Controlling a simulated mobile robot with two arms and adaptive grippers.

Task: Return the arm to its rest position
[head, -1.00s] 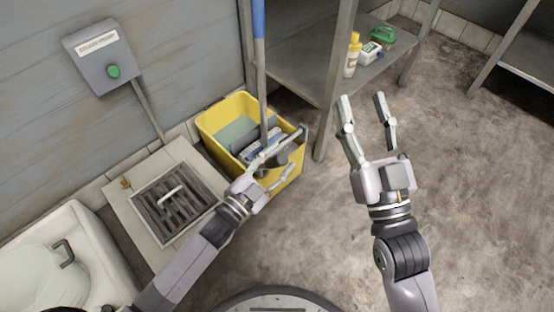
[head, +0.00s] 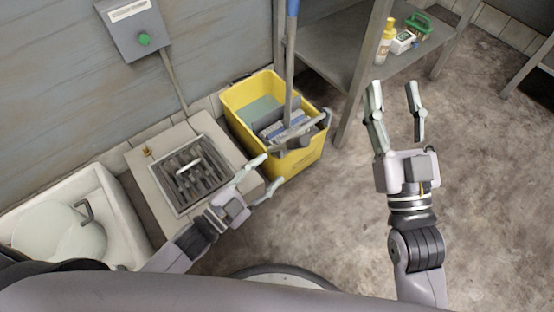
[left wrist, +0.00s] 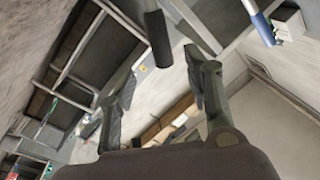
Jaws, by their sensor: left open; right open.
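My left gripper (head: 260,176) is open and empty in the head view. It is over the floor in front of the yellow mop bucket (head: 303,165), apart from it, and to the right of the drain grate (head: 190,180). Its two fingers (left wrist: 160,95) also show spread in the left wrist view, with nothing between them. My right gripper (head: 394,97) is open and empty over the floor, fingers pointing away from me, in front of the metal shelf (head: 335,50).
A mop with a blue-topped handle (head: 290,60) stands in the bucket. A white basin (head: 120,215) is at the left. A grey box with a green button (head: 132,30) is on the wall. A yellow bottle (head: 385,38) stands on the shelf. Open floor (head: 480,160) lies to the right.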

